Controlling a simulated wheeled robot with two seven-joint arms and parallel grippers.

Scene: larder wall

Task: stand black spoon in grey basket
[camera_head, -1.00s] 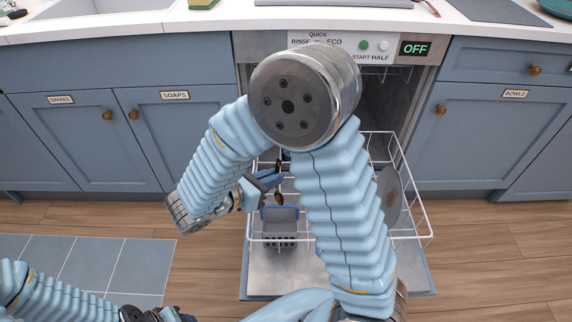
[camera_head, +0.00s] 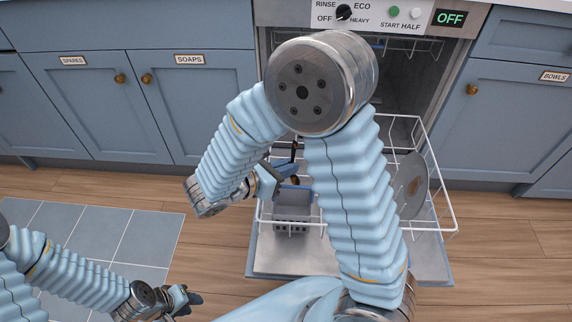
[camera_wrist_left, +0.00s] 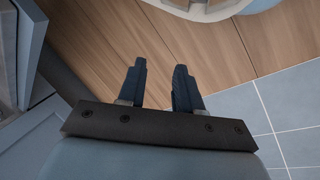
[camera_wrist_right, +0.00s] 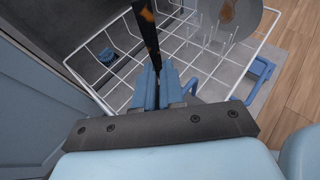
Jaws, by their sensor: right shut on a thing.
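My right gripper (camera_head: 282,172) is shut on the black spoon (camera_wrist_right: 147,32), which has orange-brown stains. The spoon (camera_head: 295,152) also shows in the head view, roughly upright, over the dishwasher's pulled-out rack. The grey basket (camera_head: 292,212), with a blue rim or handle, sits in the rack just below and slightly right of the gripper. I cannot tell the exact height gap between spoon and basket. In the right wrist view, a blue handle (camera_wrist_right: 263,72) shows right of the fingers. My left gripper (camera_head: 188,300) is open and empty above the floor (camera_wrist_left: 158,85).
The white wire rack (camera_head: 440,229) stands over the open dishwasher door (camera_head: 300,262). A stained plate (camera_head: 412,185) stands in the rack on the right. Blue cabinets (camera_head: 195,110) flank the dishwasher. My right arm hides part of the rack.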

